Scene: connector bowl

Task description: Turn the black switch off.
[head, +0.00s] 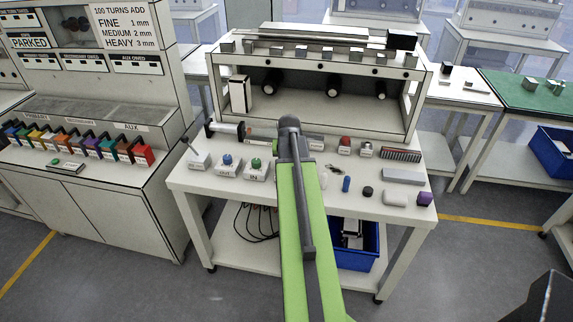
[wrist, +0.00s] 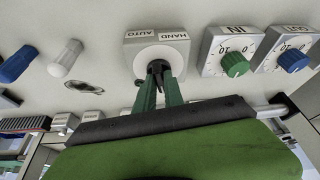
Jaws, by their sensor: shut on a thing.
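The black switch (wrist: 156,67) sits on a round white face (wrist: 141,64) on a box marked AUTO and HAND in the wrist view. My gripper (wrist: 158,80), with two green fingers, is shut on the switch. The fingers hide much of the switch, so I cannot tell which way it points. No OFF mark shows on the visible part of the box. In the head view my green arm reaches over the table and hides the switch and my fingertips.
Beside the switch box stand the IN box with a green dial (wrist: 235,64) and the OUT box with a blue dial (wrist: 293,60). On the other side lie a white cylinder (wrist: 65,58) and a blue cylinder (wrist: 17,64). A shelf unit (head: 310,85) backs the white table (head: 300,222).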

